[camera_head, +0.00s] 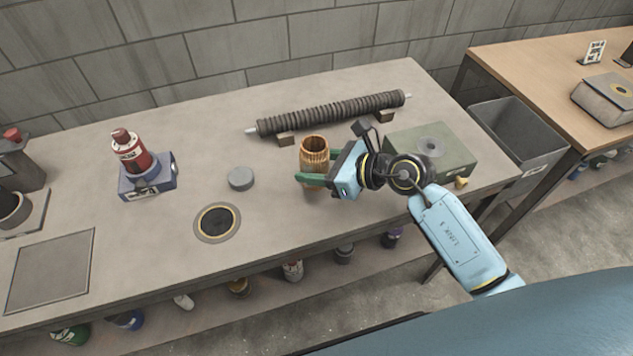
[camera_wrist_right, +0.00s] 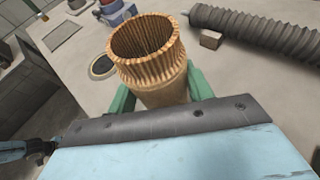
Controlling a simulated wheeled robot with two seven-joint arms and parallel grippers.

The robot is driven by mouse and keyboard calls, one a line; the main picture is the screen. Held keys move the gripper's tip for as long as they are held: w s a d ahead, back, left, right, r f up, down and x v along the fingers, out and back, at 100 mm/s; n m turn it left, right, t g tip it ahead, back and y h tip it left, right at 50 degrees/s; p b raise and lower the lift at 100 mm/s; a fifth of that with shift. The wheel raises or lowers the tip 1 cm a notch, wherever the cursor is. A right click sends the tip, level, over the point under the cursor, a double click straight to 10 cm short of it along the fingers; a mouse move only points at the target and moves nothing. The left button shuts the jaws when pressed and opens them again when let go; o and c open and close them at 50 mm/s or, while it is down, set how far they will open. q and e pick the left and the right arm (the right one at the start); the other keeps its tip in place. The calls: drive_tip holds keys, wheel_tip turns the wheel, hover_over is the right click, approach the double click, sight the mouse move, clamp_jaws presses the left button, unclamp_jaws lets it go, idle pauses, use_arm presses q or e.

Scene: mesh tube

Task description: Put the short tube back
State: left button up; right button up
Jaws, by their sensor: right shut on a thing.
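The short tube (camera_head: 314,153) is an orange-brown mesh cylinder with an open, ribbed top. My right gripper (camera_head: 312,165) is shut on it, with a green finger on either side, and the tube looks upright. Whether its base touches the bench cannot be told. In the right wrist view the tube (camera_wrist_right: 150,60) stands between the green fingers (camera_wrist_right: 160,95), and its hollow inside shows. A round dark recess with a yellowish ring (camera_head: 218,222) lies in the bench to the left of the tube. My left gripper is not in view.
A long ribbed hose (camera_head: 330,112) lies on blocks behind the tube. A grey disc (camera_head: 241,179) and a red bottle in a blue base (camera_head: 147,170) stand to the left. A green box (camera_head: 430,146) stands right, beside my arm. A grey bin (camera_head: 515,140) is between the tables.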

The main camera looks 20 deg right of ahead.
wheel_tip(320, 180, down, 4)
drive_tip(key=shift+f+b, duration=0.1)
drive_tip(key=shift+b, duration=0.5)
drive_tip(key=o, duration=1)
drive_tip(key=shift+f, duration=0.1)
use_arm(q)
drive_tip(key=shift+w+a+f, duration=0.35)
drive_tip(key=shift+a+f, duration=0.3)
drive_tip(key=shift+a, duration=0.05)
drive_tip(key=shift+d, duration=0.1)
use_arm(e)
drive_tip(key=shift+r, duration=0.2)
drive_tip(key=p+v, duration=0.1)
drive_tip(key=v, duration=0.9)
drive_tip(key=shift+s+d, duration=0.25)
drive_tip(key=shift+s+d+r, duration=0.2)
drive_tip(key=shift+s+d, duration=0.2)
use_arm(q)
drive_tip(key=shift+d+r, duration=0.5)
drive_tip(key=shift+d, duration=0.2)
